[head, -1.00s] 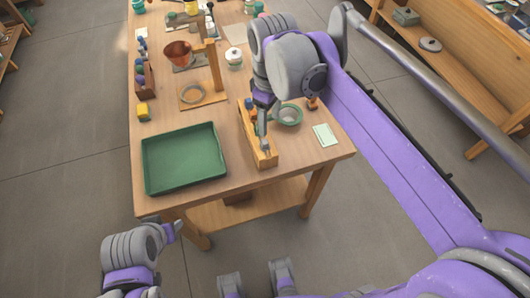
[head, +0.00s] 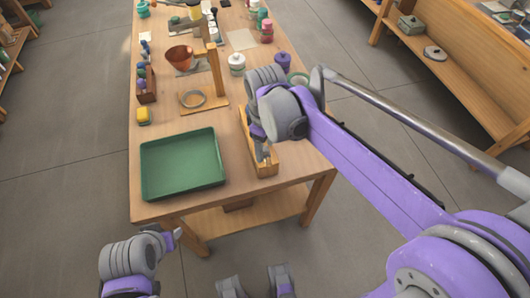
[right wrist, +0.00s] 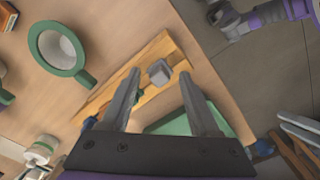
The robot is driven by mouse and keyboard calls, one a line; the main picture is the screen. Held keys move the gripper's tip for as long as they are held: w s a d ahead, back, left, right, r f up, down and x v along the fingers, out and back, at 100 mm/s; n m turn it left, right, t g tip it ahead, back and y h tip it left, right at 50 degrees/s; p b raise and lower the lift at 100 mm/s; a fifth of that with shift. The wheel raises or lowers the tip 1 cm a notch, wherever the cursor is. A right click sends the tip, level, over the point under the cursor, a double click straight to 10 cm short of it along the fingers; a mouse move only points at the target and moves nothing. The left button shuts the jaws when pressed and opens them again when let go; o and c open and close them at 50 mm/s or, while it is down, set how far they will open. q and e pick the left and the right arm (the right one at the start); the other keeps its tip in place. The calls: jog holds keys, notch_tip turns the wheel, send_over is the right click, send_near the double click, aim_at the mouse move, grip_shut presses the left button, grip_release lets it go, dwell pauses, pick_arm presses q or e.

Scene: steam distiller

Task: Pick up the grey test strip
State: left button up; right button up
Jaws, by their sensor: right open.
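A small grey block-shaped piece (right wrist: 160,72), which looks like the top end of the grey test strip, stands up from a wooden rack (right wrist: 110,93) in the right wrist view. My right gripper (right wrist: 158,84) is open, with one finger on each side of this piece; I cannot tell whether either touches it. In the head view the wooden rack (head: 263,171) stands near the table's front right, with my right gripper (head: 262,150) over it, and the strip cannot be made out there. My left gripper (head: 174,238) is off the table's front edge; its finger gap is unclear.
A green tray (head: 182,191) lies left of the rack.

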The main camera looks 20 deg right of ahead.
grip_shut()
dwell(0.3)
jog(key=shift+r, duration=0.1)
